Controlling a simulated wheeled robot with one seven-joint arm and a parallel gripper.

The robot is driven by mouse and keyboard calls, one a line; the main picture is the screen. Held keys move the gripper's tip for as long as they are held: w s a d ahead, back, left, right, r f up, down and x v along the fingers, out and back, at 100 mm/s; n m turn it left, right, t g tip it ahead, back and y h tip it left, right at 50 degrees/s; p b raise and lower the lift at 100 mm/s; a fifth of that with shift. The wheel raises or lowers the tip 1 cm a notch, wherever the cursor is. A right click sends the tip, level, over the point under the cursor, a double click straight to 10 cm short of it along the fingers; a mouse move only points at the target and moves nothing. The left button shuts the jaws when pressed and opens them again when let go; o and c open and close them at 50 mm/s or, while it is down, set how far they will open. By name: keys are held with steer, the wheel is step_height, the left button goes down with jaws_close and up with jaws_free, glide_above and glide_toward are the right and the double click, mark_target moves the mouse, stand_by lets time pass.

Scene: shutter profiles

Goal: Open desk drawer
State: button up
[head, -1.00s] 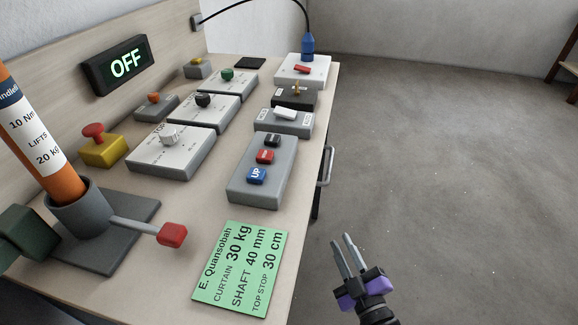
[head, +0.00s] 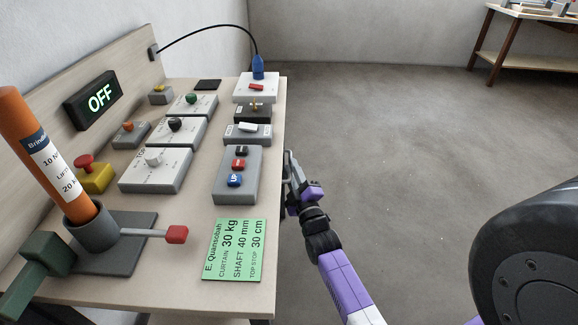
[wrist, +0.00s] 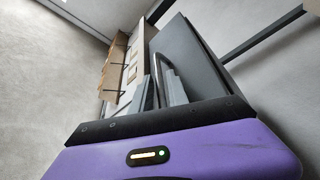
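The desk (head: 140,290) fills the left of the head view. My gripper (head: 288,168) is at the desk's right edge, below the top. In the wrist view, the drawer (wrist: 190,62) shows as a dark grey front with a curved metal handle (wrist: 169,72). My gripper (wrist: 160,93) has its two grey fingers apart, with the handle rising close to and seemingly between them. I cannot tell whether they touch it. In the head view the handle is hidden behind my gripper, and the drawer is under the desk top.
The desk top carries a grey button box (head: 238,178), a green card (head: 234,250), a red-tipped lever (head: 176,234) and an orange tube (head: 45,160). Open floor (head: 400,150) lies to the right. Another table (head: 525,62) stands far right.

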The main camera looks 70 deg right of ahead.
steer(key=shift+x, duration=0.9)
jaws_close()
stand_by(0.8)
